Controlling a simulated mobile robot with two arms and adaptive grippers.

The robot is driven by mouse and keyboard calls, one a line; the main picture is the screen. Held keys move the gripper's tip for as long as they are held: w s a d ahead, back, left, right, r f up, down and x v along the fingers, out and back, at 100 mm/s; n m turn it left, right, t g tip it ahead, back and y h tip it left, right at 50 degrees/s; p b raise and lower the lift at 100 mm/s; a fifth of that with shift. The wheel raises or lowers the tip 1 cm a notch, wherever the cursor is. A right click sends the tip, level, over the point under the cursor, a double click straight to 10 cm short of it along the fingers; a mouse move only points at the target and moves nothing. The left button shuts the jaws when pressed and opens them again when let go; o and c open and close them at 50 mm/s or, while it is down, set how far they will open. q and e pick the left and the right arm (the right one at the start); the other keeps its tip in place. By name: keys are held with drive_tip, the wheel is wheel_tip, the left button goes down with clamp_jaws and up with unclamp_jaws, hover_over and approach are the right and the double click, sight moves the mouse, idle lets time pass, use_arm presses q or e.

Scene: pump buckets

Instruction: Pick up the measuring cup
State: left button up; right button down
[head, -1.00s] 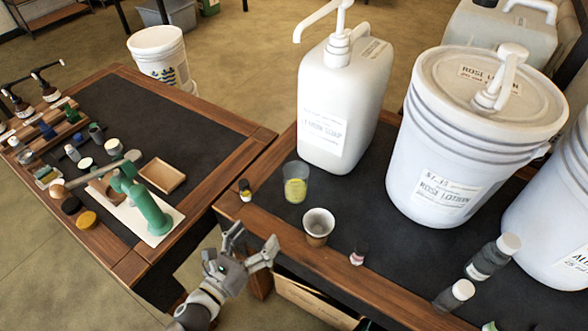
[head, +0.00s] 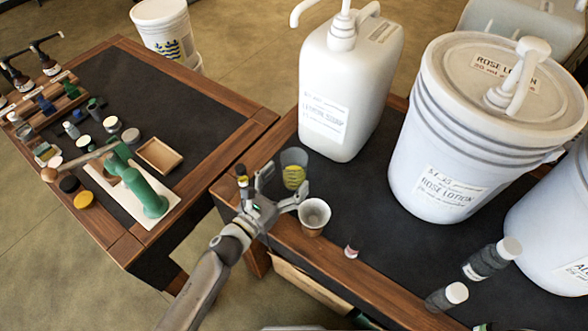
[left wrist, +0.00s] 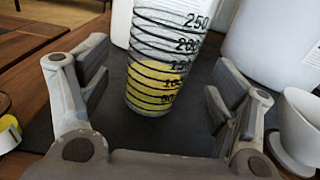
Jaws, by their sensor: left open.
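The measuring cup (head: 294,170) is a clear tapered cup with black graduation marks and yellow in its lower part. It stands upright on the dark table top in front of the lemon soap jug (head: 345,90). In the left wrist view the measuring cup (left wrist: 163,60) is ahead, between the fingers and slightly left of centre. My left gripper (head: 278,189) is open, at the table's near edge just in front of the cup. Its fingers (left wrist: 160,98) show no contact with the cup. My right gripper is not in view.
A paper-like cup (head: 314,216) stands close to the right finger. The rose lotion bucket (head: 450,170) and dark bottles (head: 488,260) stand to the right. A side table (head: 150,80) with a green press is at left.

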sight(287, 179)
use_arm(q)
drive_tip(key=x, duration=0.3)
drive_tip(key=shift+w, duration=0.1)
drive_tip(key=c, duration=1)
drive_tip(key=shift+c, duration=0.8)
drive_tip(key=shift+r, duration=0.15)
